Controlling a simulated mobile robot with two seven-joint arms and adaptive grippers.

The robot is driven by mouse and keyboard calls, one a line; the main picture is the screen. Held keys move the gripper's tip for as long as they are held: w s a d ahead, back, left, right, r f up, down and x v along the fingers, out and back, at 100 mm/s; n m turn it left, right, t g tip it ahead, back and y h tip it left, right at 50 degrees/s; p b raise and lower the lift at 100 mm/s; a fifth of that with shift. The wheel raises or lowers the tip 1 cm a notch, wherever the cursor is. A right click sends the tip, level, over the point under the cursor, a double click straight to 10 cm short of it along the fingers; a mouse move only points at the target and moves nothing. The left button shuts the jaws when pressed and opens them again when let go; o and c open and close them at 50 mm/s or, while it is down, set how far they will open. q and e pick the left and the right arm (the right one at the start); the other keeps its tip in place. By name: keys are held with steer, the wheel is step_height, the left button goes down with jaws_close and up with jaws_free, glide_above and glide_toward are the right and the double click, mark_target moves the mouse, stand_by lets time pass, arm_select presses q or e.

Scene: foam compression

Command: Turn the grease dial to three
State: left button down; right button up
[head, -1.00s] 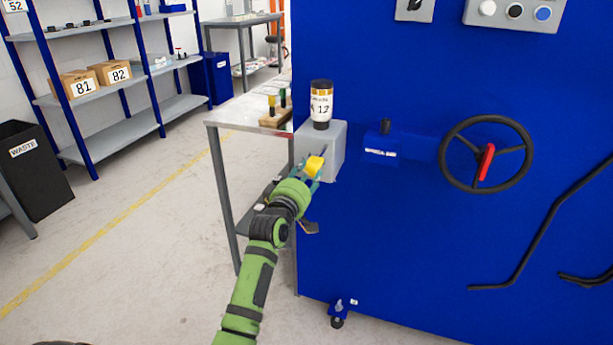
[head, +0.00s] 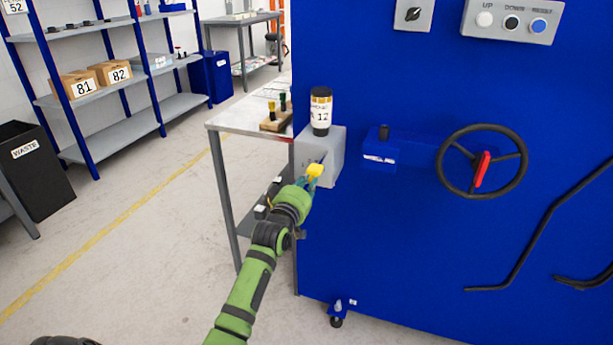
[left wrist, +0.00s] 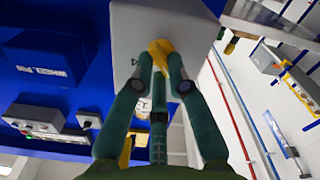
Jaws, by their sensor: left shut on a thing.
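The grease dial is a yellow knob (head: 315,170) on the front of a grey box (head: 334,160) fixed to the left side of the blue machine. My left gripper (head: 309,180) is at the knob, its fingers shut on it. In the left wrist view the fingers (left wrist: 160,72) close around the yellow knob (left wrist: 158,48), with the grey box (left wrist: 185,25) behind. The numbers of the dial cannot be read, and the fingers hide part of the knob. My right gripper is not in view.
A grease cartridge labelled 12 (head: 320,110) stands on the grey box. The blue machine (head: 400,240) fills the right side, with a black handwheel (head: 446,160) and bent black bars (head: 520,250). A metal table (head: 240,118) stands left of the box.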

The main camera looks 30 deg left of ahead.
arm_select(q)
steer(key=m+p, duration=0.2)
steer(key=m, duration=0.3)
steer(key=m+p, duration=0.2)
steer(key=m, duration=0.4)
steer(key=shift+d+f+m, duration=0.2)
steer(key=shift+m, duration=0.1)
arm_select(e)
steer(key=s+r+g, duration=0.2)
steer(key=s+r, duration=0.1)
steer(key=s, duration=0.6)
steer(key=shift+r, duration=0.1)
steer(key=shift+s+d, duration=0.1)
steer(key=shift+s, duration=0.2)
arm_select(q)
steer(key=c, duration=1.2)
jaws_free()
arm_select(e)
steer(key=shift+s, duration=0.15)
arm_select(q)
steer(key=v, duration=1.2)
